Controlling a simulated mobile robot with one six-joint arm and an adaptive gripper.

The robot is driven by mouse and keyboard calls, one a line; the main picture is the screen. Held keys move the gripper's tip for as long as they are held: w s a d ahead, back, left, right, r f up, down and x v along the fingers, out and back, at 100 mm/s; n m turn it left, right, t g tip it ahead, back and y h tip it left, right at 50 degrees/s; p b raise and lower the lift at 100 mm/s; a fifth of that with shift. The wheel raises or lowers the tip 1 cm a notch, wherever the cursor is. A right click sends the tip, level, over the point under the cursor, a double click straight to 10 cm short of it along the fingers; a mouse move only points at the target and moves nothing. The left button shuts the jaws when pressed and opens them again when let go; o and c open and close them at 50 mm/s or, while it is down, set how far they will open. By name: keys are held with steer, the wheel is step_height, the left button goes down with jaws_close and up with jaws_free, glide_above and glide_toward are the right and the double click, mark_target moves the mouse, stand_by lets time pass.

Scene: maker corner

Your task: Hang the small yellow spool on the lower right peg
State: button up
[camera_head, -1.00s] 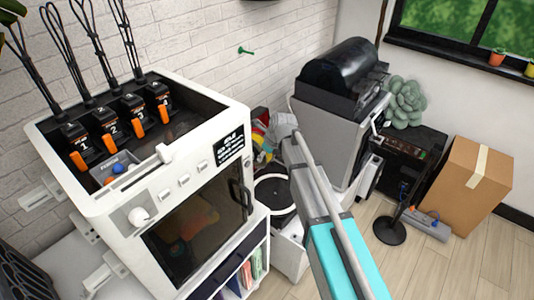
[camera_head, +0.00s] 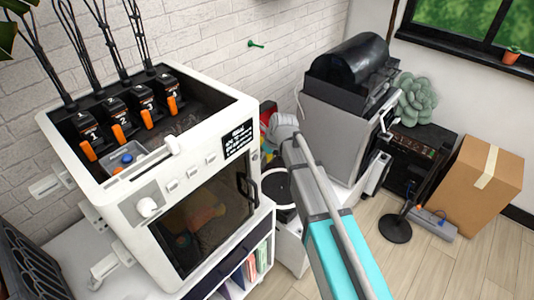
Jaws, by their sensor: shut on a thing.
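I cannot make out the small yellow spool for sure. Small red and yellow patches (camera_head: 267,131) show just left of the wrist, too small to identify. Several white peg-like brackets (camera_head: 45,187) stick out on the left side of the white printer. A lower one (camera_head: 107,267) is nearer the front. A green peg (camera_head: 256,44) is on the brick wall.
The white printer (camera_head: 205,165) with numbered black and orange units fills the left. A grey machine with a black drum (camera_head: 345,65) stands back right. A cardboard box (camera_head: 478,190) and a black round-based stand (camera_head: 394,229) are on the floor. Open floor lies at the lower right.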

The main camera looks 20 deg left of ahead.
steer(key=shift+s+a, duration=0.1)
steer(key=shift+s, duration=0.25)
steer(key=shift+f, duration=0.2)
stand_by(0.4)
steer(key=o, duration=1.2)
